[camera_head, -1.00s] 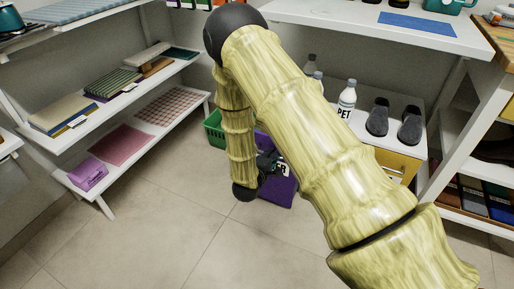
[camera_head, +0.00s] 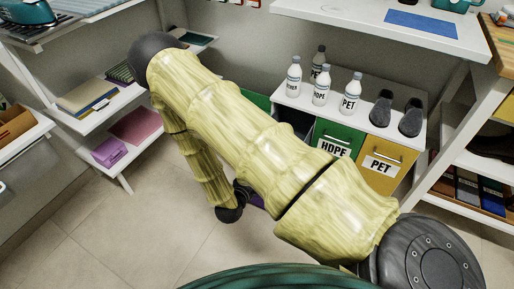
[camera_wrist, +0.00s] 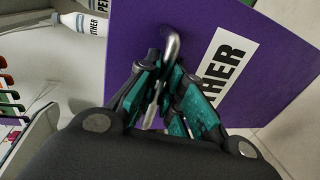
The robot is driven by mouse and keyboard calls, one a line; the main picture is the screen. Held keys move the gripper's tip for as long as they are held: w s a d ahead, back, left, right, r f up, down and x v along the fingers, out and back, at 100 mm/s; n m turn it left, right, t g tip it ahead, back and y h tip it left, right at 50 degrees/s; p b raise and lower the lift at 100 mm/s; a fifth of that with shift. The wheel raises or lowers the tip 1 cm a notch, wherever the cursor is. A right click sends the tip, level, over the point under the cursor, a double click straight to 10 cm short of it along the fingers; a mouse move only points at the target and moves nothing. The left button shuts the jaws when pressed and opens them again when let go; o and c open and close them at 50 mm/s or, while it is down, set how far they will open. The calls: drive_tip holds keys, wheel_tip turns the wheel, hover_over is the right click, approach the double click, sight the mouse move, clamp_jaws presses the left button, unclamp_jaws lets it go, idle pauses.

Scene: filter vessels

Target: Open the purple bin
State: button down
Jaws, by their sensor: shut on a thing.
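The purple bin (camera_wrist: 215,25) fills much of the wrist view, with a white label (camera_wrist: 222,65) ending in "THER" on its front. My gripper (camera_wrist: 160,85) is shut on the bin's metal bar handle (camera_wrist: 172,48), its teal-padded fingers on both sides of the bar. In the head view my gripper (camera_head: 240,196) is low, left of the cabinet, and my arm hides nearly all of the bin. Only a sliver of purple (camera_head: 257,201) shows beside the gripper. A dark gap (camera_head: 294,122) shows in the cabinet left of the green HDPE bin (camera_head: 340,133).
The yellow PET bin (camera_head: 382,168) is at the cabinet's right. Several labelled bottles (camera_head: 350,95) and dark slippers (camera_head: 410,118) stand on top. A shelf with a purple box (camera_head: 108,152) is at left. The tiled floor (camera_head: 150,215) in front is clear.

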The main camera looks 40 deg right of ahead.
drive_tip(key=shift+w, duration=0.1)
drive_tip(key=c, duration=1.5)
unclamp_jaws()
drive_tip(key=v, duration=1.2)
drive_tip(key=shift+r, duration=0.1)
